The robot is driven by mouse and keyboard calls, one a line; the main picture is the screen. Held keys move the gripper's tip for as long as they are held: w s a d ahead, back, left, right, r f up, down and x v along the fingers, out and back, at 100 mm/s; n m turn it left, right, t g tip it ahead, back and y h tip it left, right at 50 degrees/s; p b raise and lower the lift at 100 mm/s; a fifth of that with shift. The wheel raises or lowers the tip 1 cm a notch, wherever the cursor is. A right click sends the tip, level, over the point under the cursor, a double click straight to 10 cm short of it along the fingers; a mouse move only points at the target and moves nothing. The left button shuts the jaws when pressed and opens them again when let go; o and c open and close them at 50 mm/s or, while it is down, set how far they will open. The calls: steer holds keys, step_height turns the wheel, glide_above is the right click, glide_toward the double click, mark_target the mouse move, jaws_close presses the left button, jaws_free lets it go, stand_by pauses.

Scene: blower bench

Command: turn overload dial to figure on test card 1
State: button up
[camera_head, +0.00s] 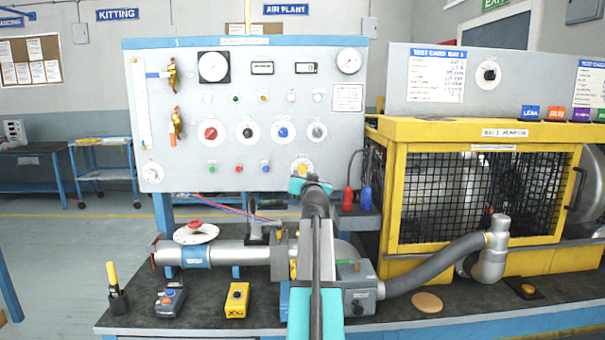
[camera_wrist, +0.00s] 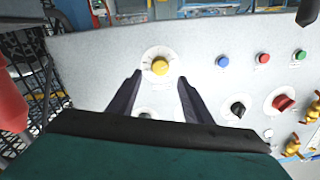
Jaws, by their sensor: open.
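A yellow knob (camera_head: 303,166) on a white round plate sits low on the right of the grey panel (camera_head: 230,130). It also shows in the wrist view (camera_wrist: 160,66), just beyond and between the fingertips. My gripper (camera_wrist: 160,80) is open, and no contact with the knob shows. In the head view my gripper (camera_head: 311,184) partly covers that plate from below. Dial labels are too small to read, so I cannot tell which is the overload dial. A white card headed Test Card Bay 1 (camera_head: 437,76) hangs at the upper right; its figures are not legible.
Red (camera_head: 210,133), black (camera_head: 248,133), blue (camera_head: 282,132) and grey (camera_head: 317,132) knobs line the panel above small buttons (camera_head: 239,168). A second card (camera_head: 590,88) hangs at the right edge. A yellow caged machine (camera_head: 480,190) and grey pipe (camera_head: 230,253) flank my arm.

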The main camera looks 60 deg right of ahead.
mark_target(303, 171)
steer(key=shift+x, duration=3.4)
steer(key=shift+a, duration=0.1)
steer(key=c, duration=1.1)
steer(key=shift+o, duration=0.2)
